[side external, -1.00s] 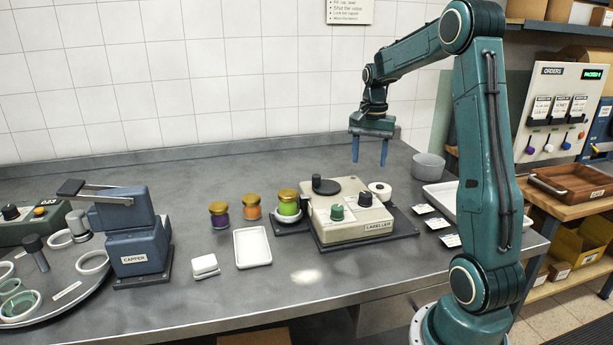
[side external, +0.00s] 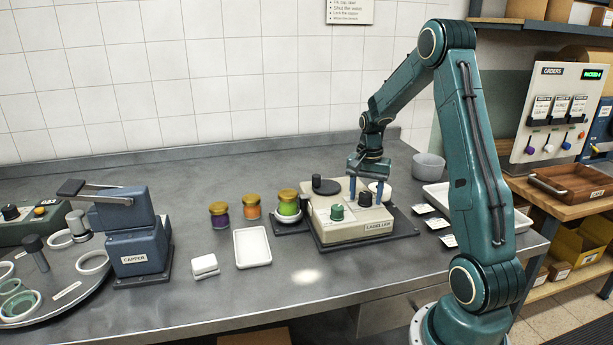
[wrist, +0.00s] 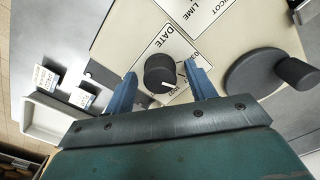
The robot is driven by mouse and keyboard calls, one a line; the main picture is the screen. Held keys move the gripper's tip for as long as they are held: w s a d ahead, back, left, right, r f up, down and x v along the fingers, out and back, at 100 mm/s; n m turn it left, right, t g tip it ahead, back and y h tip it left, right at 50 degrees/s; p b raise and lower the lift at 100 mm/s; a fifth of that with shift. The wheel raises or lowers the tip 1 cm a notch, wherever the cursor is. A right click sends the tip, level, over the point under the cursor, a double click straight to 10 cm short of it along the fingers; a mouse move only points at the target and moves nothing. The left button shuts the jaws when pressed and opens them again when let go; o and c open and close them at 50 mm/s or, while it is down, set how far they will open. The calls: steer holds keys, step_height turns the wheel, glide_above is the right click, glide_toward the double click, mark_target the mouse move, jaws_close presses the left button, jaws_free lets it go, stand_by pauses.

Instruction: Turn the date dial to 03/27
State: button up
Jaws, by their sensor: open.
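The date dial (wrist: 160,70) is a dark round knob with a white pointer mark, on a white plate (wrist: 160,42) lettered DATE. In the wrist view the pointer mark faces the lower right; the printed dates are partly covered and too small to read. The dial also shows in the side view (side external: 365,200) on the cream labeller (side external: 352,225). My gripper (wrist: 160,72) is open, its blue fingers on either side of the dial. It also shows low over the labeller in the side view (side external: 365,194). I cannot tell whether the fingers touch the dial.
A green knob (side external: 337,212) sits left of the dial on the labeller. A black crank disc (side external: 325,187) is behind it, and a white label roll (side external: 381,187) stands right behind my gripper. A lime jar (side external: 288,204) sits at the labeller's left side.

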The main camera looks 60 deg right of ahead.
steer(key=shift+c, duration=0.5)
steer(key=c, duration=0.9)
steer(key=shift+n, duration=0.4)
steer(key=n, duration=0.3)
steer(key=shift+n, duration=2)
steer(key=o, duration=1)
